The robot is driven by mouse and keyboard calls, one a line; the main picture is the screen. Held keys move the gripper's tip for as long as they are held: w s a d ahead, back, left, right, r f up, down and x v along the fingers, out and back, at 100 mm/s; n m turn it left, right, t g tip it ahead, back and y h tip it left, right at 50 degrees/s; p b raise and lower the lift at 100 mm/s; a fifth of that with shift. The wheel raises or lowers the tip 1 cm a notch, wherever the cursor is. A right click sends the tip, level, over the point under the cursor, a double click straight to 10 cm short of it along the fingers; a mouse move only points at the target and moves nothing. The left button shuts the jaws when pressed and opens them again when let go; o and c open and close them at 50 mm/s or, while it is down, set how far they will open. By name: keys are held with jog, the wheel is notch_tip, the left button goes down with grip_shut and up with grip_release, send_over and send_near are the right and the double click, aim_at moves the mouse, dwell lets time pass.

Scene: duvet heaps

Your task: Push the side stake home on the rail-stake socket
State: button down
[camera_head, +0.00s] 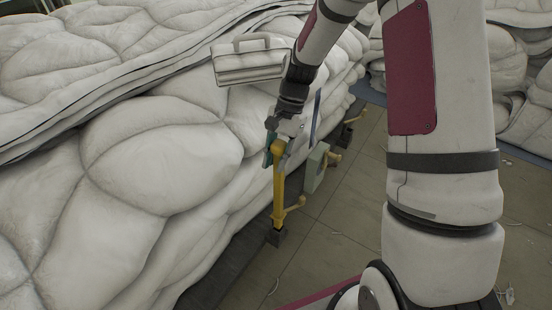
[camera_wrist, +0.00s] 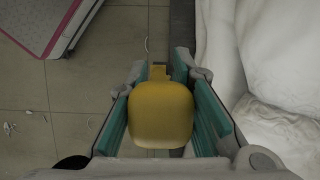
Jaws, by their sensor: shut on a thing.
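The side stake (camera_head: 279,190) is a yellow upright post beside the white heap. Its rounded yellow top fills the space between the teal finger pads in the wrist view (camera_wrist: 162,112). My gripper (camera_head: 274,153) is shut on this top from above; its fingers also show in the wrist view (camera_wrist: 162,98). The stake looks about upright. Its lower end meets a dark block (camera_head: 277,237) at the rail, which I take for the rail-stake socket. I cannot tell how deep the stake sits.
The white quilted heap (camera_head: 160,160) rises close on the left. A white case (camera_head: 248,62) lies on the heap. Tiled floor (camera_head: 335,225) is open to the right, with small scraps.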

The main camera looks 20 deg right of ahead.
aim_at(276, 178)
jog(key=shift+f+b, duration=2.2)
jog(key=shift+f, duration=1.8)
jog(key=c, duration=1.3)
grip_release()
jog(key=shift+c, duration=0.2)
jog(key=v, duration=1.2)
jog(key=shift+a, duration=0.1)
